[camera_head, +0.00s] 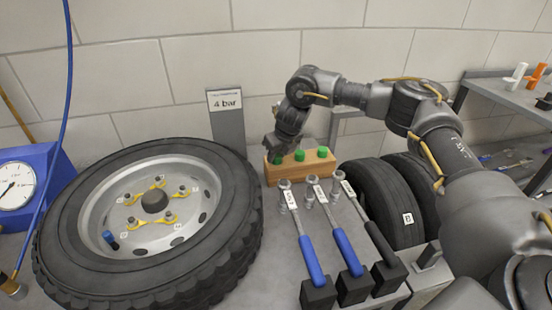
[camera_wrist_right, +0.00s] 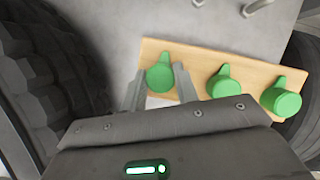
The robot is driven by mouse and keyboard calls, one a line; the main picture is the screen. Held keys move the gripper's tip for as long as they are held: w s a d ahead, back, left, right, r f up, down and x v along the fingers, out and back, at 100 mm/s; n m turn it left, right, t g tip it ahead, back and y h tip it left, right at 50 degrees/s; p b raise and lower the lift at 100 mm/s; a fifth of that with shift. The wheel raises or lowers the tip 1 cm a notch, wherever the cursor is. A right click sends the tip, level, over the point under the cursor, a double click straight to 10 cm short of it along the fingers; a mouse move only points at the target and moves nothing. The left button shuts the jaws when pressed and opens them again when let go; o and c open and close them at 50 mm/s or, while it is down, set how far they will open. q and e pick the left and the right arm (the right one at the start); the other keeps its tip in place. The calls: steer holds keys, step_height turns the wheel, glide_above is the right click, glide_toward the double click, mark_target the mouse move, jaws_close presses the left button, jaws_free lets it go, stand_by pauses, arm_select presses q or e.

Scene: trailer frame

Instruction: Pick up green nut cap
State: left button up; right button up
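Three green nut caps stand in a row on a wooden block (camera_head: 300,173). In the right wrist view they are a left cap (camera_wrist_right: 160,77), a middle cap (camera_wrist_right: 222,82) and a right cap (camera_wrist_right: 281,99), on the same block (camera_wrist_right: 195,60). My right gripper (camera_head: 277,152) is over the left end of the block and partly hides the left cap in the head view. In the right wrist view its fingers (camera_wrist_right: 160,72) are apart, one on each side of the left cap. A small gap seems to show beside the cap. My left gripper is not in view.
A large wheel (camera_head: 225,245) lies left of the block. Torque wrenches with blue (camera_head: 347,252) and black (camera_head: 380,242) handles stand in front. More tyres (camera_head: 378,205) are at right. A "4 bar" sign (camera_head: 225,101) stands behind, near the wall.

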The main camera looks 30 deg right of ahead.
steer(key=shift+c, duration=1.2)
steer(key=shift+r, duration=0.1)
